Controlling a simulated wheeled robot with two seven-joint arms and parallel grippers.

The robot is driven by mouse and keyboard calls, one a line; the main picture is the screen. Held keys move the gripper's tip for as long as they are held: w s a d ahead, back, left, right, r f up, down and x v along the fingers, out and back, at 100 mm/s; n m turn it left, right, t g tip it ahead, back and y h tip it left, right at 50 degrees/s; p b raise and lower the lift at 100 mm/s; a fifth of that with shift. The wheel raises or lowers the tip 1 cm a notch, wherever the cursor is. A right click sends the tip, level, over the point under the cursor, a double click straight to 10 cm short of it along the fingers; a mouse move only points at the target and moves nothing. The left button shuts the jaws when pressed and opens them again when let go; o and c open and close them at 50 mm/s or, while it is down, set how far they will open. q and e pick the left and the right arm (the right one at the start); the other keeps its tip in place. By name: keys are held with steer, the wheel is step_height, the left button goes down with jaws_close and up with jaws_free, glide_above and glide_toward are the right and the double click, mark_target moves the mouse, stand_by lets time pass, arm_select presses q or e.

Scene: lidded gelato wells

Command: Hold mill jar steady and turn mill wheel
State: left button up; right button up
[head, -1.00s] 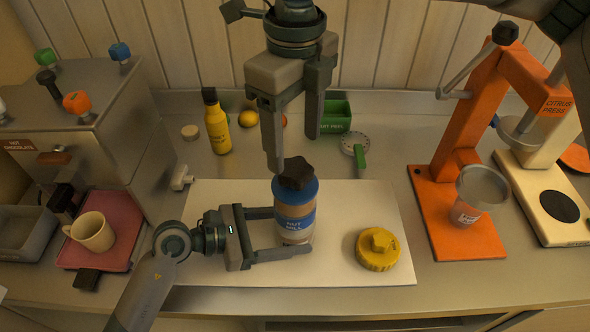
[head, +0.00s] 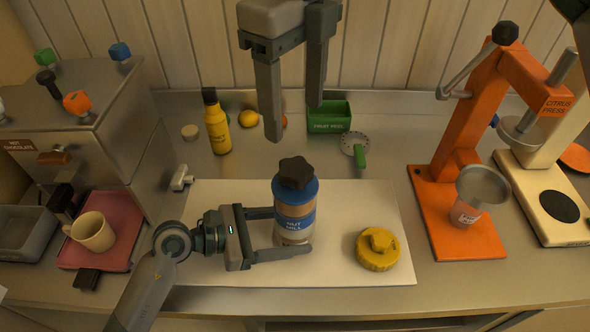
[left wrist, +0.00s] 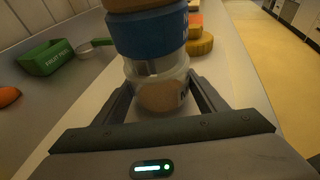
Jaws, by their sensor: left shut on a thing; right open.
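The nut mill jar (head: 294,222) stands upright on the white board, with a blue collar and a dark star-shaped wheel (head: 296,172) on top. My left gripper (head: 281,233) is shut around the jar's lower body from the left. In the left wrist view the jar's clear base (left wrist: 160,90) sits between the left fingers (left wrist: 165,100); its top is cut off. My right gripper (head: 293,118) is open and empty, pointing down above and behind the wheel, not touching it.
A yellow lid-like piece (head: 378,250) lies on the white board (head: 340,269). An orange citrus press (head: 457,200) stands right. Behind are a yellow bottle (head: 217,127), a green bin (head: 330,117) and a green-handled strainer (head: 356,148). A mug (head: 92,232) and steel machine (head: 85,115) are left.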

step_height(320, 180, up, 6)
glide_above(295, 168)
steer(key=shift+r, duration=0.1)
steer(key=shift+w, duration=0.1)
stand_by(0.4)
step_height(295, 168, down, 9)
steer(key=m, duration=1)
steer(key=shift+m, duration=0.3)
steer(key=shift+f, duration=4.4)
